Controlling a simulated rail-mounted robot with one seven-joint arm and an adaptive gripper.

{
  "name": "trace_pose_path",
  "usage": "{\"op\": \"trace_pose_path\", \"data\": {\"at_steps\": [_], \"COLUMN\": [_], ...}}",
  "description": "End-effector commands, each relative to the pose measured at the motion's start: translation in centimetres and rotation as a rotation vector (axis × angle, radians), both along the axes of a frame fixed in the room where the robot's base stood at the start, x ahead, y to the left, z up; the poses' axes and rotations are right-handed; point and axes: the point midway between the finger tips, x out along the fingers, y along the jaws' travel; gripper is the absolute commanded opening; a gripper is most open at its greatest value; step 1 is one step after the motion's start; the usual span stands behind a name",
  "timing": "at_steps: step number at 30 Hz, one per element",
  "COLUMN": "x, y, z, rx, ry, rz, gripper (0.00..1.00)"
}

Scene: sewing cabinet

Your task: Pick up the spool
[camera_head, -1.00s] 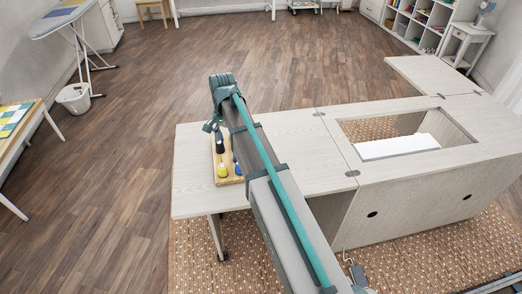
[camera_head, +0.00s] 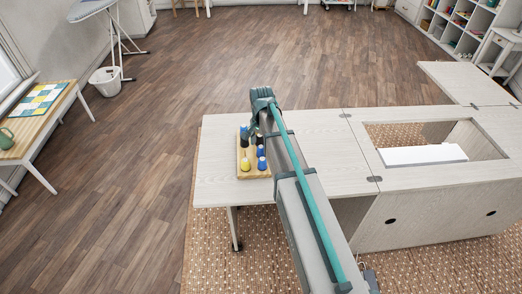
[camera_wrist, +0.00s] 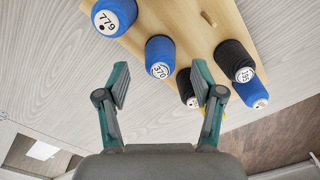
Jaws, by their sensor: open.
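Several spools stand on a wooden board (camera_head: 241,170) on the cabinet's left leaf. In the wrist view, a blue spool marked 370 (camera_wrist: 161,52) is just beyond the space between the fingers. A blue spool marked 779 (camera_wrist: 114,14) is at upper left, and a black spool marked 195 (camera_wrist: 233,58) is at right. A further black spool (camera_wrist: 185,84) and blue spool (camera_wrist: 252,92) are partly covered. The head view also shows a yellow spool (camera_head: 245,165). My gripper (camera_wrist: 160,84) is open, with nothing between its fingers. The task names no particular spool.
The pale sewing cabinet (camera_head: 355,165) has a rectangular opening with a white panel (camera_head: 422,155) in it. My arm passes over the leaf and hides part of the board. A side table (camera_head: 50,122) with a mug stands at left. The leaf beside the board is bare.

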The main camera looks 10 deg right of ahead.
Motion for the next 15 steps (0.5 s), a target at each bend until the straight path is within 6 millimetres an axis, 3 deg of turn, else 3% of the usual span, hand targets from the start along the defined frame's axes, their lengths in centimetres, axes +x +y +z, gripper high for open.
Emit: {"op": "trace_pose_path", "data": {"at_steps": [7, 15], "x": [0.0, 0.0], "y": [0.0, 0.0], "z": [-2.3, -2.6], "rx": [0.0, 0.001], "ry": [0.0, -0.001], "rz": [0.0, 0.0], "gripper": [0.67, 0.67]}}
